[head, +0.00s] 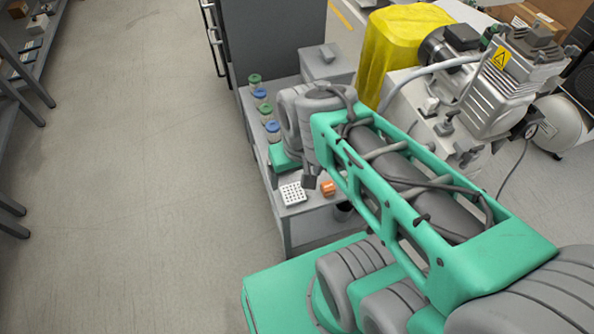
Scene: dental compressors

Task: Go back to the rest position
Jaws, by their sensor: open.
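My green and grey arm (390,185) reaches from the lower right over a grey cart. Its wrist end hangs above the cart top, beside the row of jars. My gripper (310,180) shows only as a small dark part under the wrist; the arm hides most of it. I see nothing held in the part that shows.
On the grey cart (305,228) are several jars with green and blue lids (262,101), a white perforated block (293,194) and an orange piece (328,188). A compressor (500,95) and yellow cover (405,40) stand behind. Floor at left is clear; shelving (30,75) edges it.

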